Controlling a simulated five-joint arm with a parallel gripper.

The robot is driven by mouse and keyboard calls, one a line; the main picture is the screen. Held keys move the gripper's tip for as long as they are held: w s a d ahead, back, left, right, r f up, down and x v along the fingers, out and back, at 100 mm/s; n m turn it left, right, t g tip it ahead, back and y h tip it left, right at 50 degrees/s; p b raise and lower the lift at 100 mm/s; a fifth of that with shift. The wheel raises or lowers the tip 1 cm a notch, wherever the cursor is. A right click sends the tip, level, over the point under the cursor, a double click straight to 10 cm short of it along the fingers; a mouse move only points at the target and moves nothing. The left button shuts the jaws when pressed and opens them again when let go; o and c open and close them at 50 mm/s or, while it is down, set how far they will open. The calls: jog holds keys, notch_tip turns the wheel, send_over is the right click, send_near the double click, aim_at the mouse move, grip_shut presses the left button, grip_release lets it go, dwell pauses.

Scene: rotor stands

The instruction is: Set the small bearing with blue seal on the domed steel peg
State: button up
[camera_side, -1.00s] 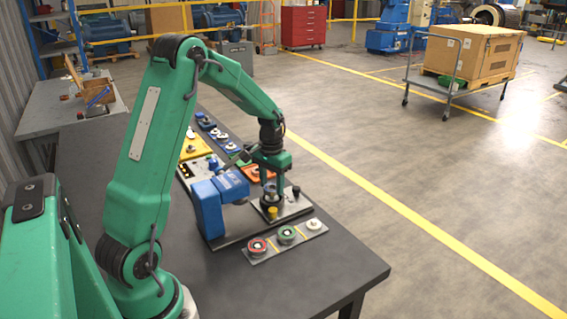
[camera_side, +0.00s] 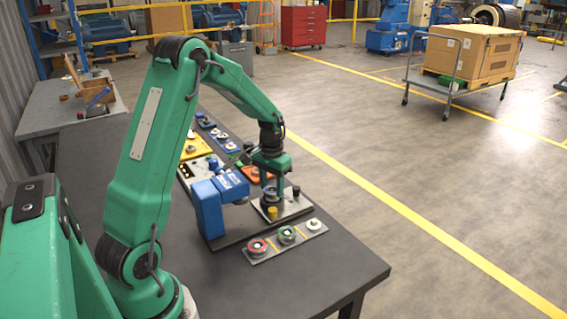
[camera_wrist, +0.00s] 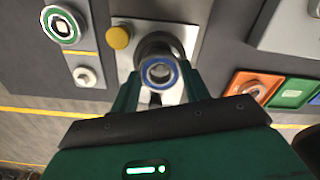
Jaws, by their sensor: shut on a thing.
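My gripper (camera_wrist: 160,78) is shut on the small bearing with blue seal (camera_wrist: 160,72), whose ring lies between the fingertips in the wrist view. The bearing is right over a dark round stand (camera_wrist: 158,44) on a steel plate (camera_wrist: 124,64). In the side view my gripper (camera_side: 270,193) points down, low over the same plate (camera_side: 290,208). The domed steel peg cannot be made out clearly. The bearing and fingers cover the middle of the stand, so I cannot tell whether the bearing is around the peg or above it.
A yellow knob (camera_side: 272,212) and a black post (camera_side: 296,191) stand on the plate close to my gripper. A blue block-shaped fixture (camera_side: 208,208) is at its left. A strip in front holds a red-ringed part (camera_side: 258,246), a green-ringed part (camera_side: 287,234) and a pale part (camera_side: 314,225).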

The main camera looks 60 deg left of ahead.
jog(key=shift+f, duration=0.5)
dwell(1.4)
jog(key=o, duration=1.6)
jog(key=shift+r, duration=0.2)
jog(key=shift+r, duration=3.8)
